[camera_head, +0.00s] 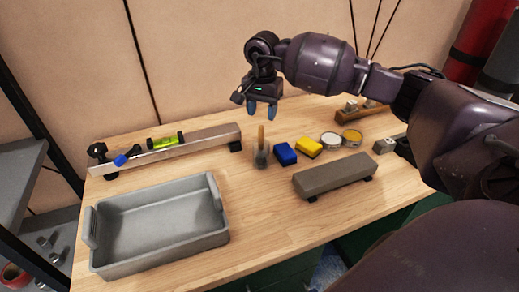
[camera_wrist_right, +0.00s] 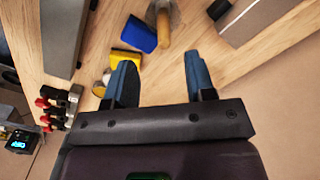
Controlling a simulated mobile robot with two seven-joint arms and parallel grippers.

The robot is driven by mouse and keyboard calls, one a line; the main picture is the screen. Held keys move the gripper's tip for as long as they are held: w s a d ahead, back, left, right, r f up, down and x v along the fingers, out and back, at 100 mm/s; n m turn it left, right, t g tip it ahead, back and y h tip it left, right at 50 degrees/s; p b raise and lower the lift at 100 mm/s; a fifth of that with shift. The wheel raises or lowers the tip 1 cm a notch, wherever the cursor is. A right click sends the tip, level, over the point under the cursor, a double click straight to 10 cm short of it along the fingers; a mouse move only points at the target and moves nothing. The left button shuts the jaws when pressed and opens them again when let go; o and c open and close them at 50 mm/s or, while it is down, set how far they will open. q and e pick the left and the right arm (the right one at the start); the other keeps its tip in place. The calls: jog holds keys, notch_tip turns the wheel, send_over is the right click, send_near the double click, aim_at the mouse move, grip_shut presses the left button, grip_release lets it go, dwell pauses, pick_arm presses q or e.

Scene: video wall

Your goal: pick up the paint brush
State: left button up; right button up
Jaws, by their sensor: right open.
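The paint brush (camera_head: 261,137) is on the wooden table with its wooden handle pointing up and a grey lower part at the tabletop. It also shows in the right wrist view (camera_wrist_right: 163,27), at the top, partly cut by the frame edge. My right gripper (camera_head: 261,108) is open and empty, with its two blue fingers pointing down above the brush handle. In the wrist view the brush lies beyond the gap between the fingers (camera_wrist_right: 160,72) and does not touch them. My left gripper is not in view.
A blue block (camera_head: 285,153) and a yellow block (camera_head: 309,148) lie right of the brush. Two round tins (camera_head: 331,139) and a long grey-brown block (camera_head: 332,176) are farther right. A grey tray (camera_head: 222,226) fills the table's left front. A metal rail (camera_head: 205,142) with a green level (camera_head: 166,142) lies behind.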

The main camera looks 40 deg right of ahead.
aim_at(261, 126)
jog(key=f, duration=0.8)
jog(key=shift+w+f, duration=0.3)
jog(key=shift+c, duration=0.2)
grip_shut()
